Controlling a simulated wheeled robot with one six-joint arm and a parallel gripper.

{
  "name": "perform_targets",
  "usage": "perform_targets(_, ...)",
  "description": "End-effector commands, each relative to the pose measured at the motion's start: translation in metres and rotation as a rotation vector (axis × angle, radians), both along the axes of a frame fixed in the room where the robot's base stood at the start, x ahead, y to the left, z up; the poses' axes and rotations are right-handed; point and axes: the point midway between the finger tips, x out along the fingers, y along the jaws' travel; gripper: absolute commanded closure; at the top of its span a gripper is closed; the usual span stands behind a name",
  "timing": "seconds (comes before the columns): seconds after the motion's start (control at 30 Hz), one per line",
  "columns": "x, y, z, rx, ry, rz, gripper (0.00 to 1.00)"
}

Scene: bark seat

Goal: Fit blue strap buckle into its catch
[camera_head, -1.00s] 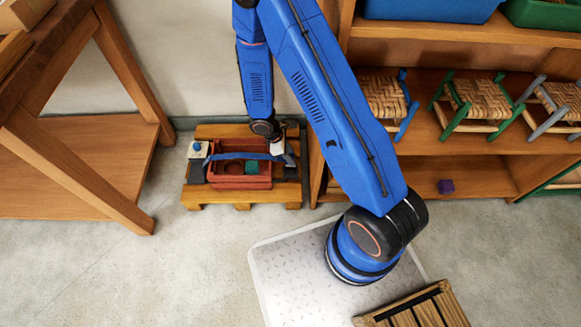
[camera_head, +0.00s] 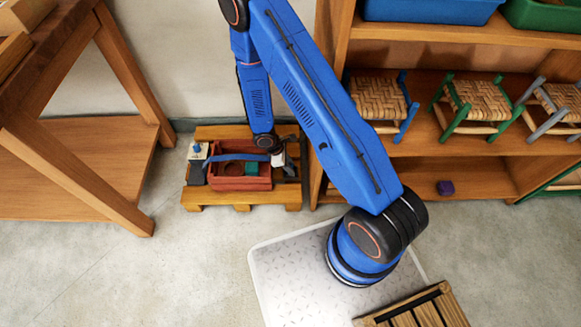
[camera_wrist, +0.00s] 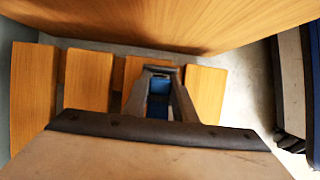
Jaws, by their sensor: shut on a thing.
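The blue strap (camera_head: 232,158) runs across the top of a red crate (camera_head: 240,184), from a dark grey post at the left to my gripper (camera_head: 279,162) at the crate's right. My gripper points down and is shut on the strap's right end, where the buckle is mostly hidden. In the wrist view, a bit of blue (camera_wrist: 158,88) shows inside a dark frame in the middle. I cannot tell there whether the buckle sits in the catch. The catch is not clearly visible in the head view.
The crate stands on a wooden pallet (camera_head: 243,207) on the floor. A small light box with a blue knob (camera_head: 197,150) is at its left. A wooden table (camera_head: 75,150) stands left, and a shelf with woven stools (camera_head: 378,97) close on the right.

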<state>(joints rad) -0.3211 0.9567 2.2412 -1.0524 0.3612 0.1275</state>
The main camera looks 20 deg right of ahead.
Motion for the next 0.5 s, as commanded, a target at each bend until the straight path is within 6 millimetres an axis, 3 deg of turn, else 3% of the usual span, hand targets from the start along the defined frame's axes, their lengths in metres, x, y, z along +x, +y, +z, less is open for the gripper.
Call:
perform_targets(0.33,-0.0003,-0.0001,-0.0065,-0.001,0.001,0.002,1.00)
perform_targets(0.37,-0.0001,-0.0001,-0.0064,0.000,0.001,0.002,0.71)
perform_targets(0.4,-0.0001,-0.0001,-0.0062,0.000,0.001,0.002,0.61)
perform_targets(0.5,-0.0001,-0.0001,-0.0061,0.000,0.000,0.001,0.57)
